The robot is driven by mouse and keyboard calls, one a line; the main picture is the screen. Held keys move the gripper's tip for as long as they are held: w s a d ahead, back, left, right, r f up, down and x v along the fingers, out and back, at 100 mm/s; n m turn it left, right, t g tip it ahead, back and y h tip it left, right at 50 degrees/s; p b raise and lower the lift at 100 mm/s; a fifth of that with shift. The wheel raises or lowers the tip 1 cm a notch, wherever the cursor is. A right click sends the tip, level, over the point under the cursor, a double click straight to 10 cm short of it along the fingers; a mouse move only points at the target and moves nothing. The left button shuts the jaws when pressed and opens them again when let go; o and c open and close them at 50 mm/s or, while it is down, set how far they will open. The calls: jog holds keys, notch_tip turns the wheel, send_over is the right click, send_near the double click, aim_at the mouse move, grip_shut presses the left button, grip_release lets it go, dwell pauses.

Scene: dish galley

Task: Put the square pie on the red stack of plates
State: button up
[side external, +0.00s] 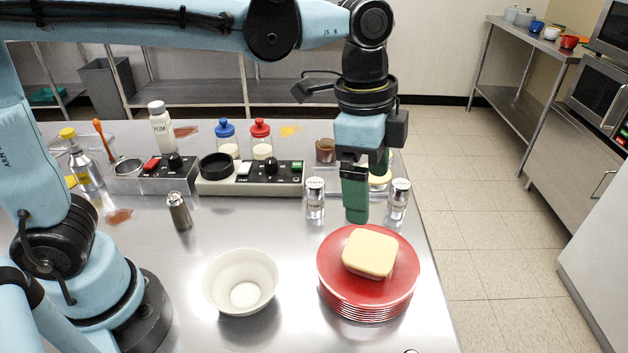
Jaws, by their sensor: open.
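The square pie (370,252), pale yellow with rounded corners, lies on top of the red stack of plates (338,290) at the front right of the steel table. It rests a little right of the stack's middle and touches the top plate. My gripper (357,205) is above and behind the stack, pointing down, with green fingers. It is open, empty and apart from the pie. From this side one finger largely hides the other.
A white bowl (241,282) stands left of the plates. Two shakers (315,198) (398,200) stand close on either side of my gripper. The table's right edge is near the plates.

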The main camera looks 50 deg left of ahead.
jog(key=s+a+f+n+t, duration=0.2)
jog(key=a+n, duration=0.4)
jog(key=a, duration=0.3)
jog(key=s+a+f+n+t+y, duration=0.1)
jog(key=s+a+f+n+t, duration=0.1)
jog(key=a+n, duration=0.5)
jog(key=s+a+t, duration=0.1)
jog(key=a+t, duration=0.1)
jog(key=shift+a+f+t, duration=0.3)
jog(key=shift+a+f, duration=0.05)
jog(key=shift+a, duration=0.05)
